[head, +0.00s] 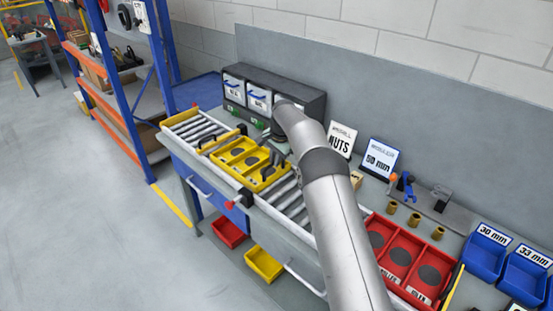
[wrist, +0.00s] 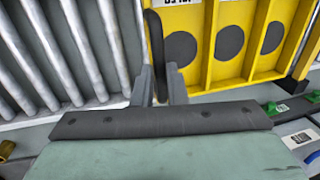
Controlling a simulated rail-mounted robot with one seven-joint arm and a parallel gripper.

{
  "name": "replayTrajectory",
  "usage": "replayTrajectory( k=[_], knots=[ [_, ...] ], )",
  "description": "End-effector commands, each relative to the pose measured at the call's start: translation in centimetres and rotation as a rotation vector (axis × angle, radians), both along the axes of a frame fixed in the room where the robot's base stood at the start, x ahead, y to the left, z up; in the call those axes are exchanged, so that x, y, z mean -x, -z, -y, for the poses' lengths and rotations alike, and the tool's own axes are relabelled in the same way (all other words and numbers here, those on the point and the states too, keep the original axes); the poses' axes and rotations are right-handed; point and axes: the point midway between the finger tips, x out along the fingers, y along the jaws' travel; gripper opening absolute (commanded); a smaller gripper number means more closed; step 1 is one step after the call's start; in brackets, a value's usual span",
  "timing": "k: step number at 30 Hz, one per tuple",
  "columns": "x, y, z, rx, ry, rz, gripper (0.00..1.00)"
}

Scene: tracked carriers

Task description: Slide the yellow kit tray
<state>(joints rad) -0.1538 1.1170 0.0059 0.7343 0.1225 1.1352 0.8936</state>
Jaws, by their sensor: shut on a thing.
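The yellow kit tray (head: 238,175) sits on the roller track (head: 196,130), with dark round spots in its row of pockets. In the wrist view the tray (wrist: 204,42) fills the upper right, beside bare rollers at left. My gripper (wrist: 160,88) is shut on the tray's upright black handle (wrist: 156,48), one finger on each side of it. In the head view my gripper (head: 279,154) is at the tray's right end, largely covered by my arm, so the grip is not clear there.
Bare rollers lie on both sides of the tray. A dark rack with white bins (head: 258,97) stands behind it. A red tray (head: 398,263) and blue bins (head: 484,254) are to the right. Red (head: 229,232) and yellow (head: 264,264) bins are below the track's front.

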Motion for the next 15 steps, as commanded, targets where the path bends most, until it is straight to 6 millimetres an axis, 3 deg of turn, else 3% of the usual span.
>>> replayTrajectory(
  k=[1, 2, 4, 15],
  knots=[
    [-0.02, -0.05, 0.04, 0.000, 0.000, 0.001, 0.00],
    [-0.03, -0.05, 0.04, 0.000, 0.000, 0.001, 0.15],
    [-0.03, -0.05, 0.04, 0.000, 0.000, 0.001, 0.34],
    [0.01, -0.45, 0.11, 0.001, 0.000, 0.002, 0.34]
  ],
)
